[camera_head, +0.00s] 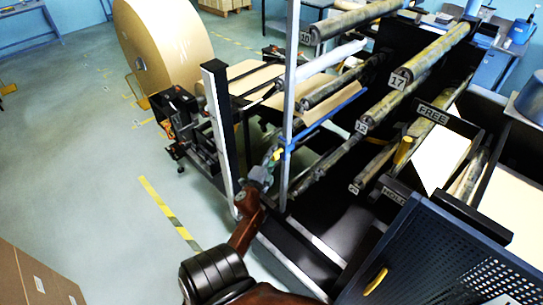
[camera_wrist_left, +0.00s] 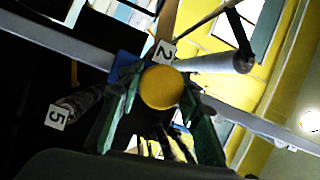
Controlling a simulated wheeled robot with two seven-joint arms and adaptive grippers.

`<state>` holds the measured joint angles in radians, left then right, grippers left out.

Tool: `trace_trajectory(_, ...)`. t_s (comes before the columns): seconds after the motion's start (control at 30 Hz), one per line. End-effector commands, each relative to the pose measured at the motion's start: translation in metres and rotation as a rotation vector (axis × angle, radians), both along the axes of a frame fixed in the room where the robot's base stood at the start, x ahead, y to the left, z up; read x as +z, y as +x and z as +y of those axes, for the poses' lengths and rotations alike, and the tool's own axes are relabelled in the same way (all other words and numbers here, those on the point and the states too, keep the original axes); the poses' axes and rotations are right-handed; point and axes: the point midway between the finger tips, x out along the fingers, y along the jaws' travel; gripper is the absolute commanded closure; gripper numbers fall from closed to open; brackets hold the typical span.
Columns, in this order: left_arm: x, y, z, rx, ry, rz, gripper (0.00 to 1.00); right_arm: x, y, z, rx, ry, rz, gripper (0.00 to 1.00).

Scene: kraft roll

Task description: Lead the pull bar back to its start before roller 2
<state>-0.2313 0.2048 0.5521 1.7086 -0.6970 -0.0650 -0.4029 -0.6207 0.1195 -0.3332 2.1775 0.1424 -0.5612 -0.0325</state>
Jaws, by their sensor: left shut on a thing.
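My left gripper (camera_head: 271,163) is shut on the yellow round end (camera_wrist_left: 162,87) of the blue pull bar (camera_head: 330,119), beside the upright metal post of the frame. The bar runs from there up to the right, in front of the rollers. In the left wrist view, the green fingers stand on both sides of the yellow end, and a blue part (camera_wrist_left: 126,66) shows behind it. The label of roller 2 (camera_wrist_left: 166,52) shows just above the yellow end, near a pale roller (camera_wrist_left: 210,63). My right gripper is not in view.
A large kraft roll (camera_head: 160,45) stands at the back left, with brown paper (camera_head: 258,77) in the frame. Rollers labelled 10 (camera_head: 345,20) and 17 (camera_head: 435,55) lie above right. A blue perforated panel (camera_head: 450,260) stands at front right. The left floor is open.

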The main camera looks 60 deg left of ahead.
Motion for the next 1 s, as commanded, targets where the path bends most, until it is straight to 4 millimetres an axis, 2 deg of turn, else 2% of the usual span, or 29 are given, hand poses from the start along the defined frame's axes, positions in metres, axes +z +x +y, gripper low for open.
trace_trajectory(0.03, 0.005, 0.0, -0.001, -0.001, 0.001, -0.001, 1.0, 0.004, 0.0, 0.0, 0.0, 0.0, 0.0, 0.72)
trace_trajectory(0.47, 0.007, 0.0, 0.001, -0.001, 0.001, 0.0, 1.0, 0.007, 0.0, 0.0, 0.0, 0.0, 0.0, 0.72)
trace_trajectory(1.0, 0.052, -0.005, 0.017, 0.001, 0.003, 0.0, 1.0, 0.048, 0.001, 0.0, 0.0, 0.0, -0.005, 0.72)
